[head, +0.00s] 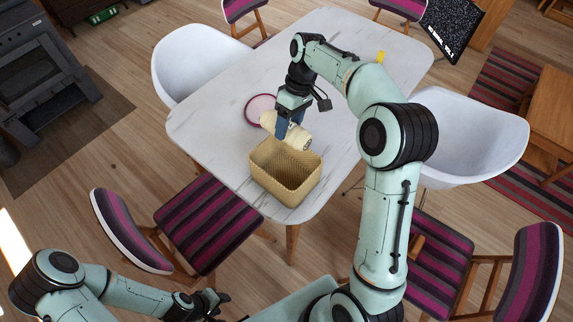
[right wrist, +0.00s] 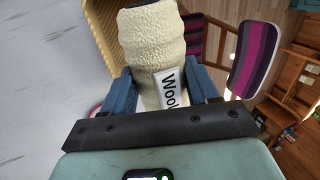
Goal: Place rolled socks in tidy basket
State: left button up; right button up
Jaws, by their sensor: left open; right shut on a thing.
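The rolled socks (head: 296,137) are a cream, fleecy roll. In the right wrist view the roll (right wrist: 150,45) carries a white label with dark lettering and has a dark end. My right gripper (head: 283,130) is shut on the socks, with a blue finger on each side of them. It holds them beside the far rim of the tidy basket (head: 285,189), a tan woven box near the table's front corner. The basket also shows behind the socks in the right wrist view (right wrist: 101,35). My left gripper (head: 212,301) is open and empty, low at the front, away from the table.
A pink-rimmed round plate (head: 259,108) lies on the white marble-look table (head: 213,112) behind the socks. White chairs (head: 190,62) and striped chairs (head: 205,224) surround the table. The table's left part is clear.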

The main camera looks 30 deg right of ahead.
jog(key=shift+f+b, duration=0.75)
jog(key=shift+f, duration=9.15)
pick_arm(q)
jog(key=shift+s+f, duration=1)
jog(key=shift+s, duration=0.05)
pick_arm(e)
jog(key=shift+s+f, duration=0.1)
jog(key=shift+f, duration=0.5)
pick_arm(q)
jog(key=shift+s+f, duration=0.2)
jog(key=shift+s, duration=0.05)
pick_arm(e)
jog(key=o, duration=0.8)
jog(key=shift+o, duration=0.2)
jog(key=shift+r, duration=0.1)
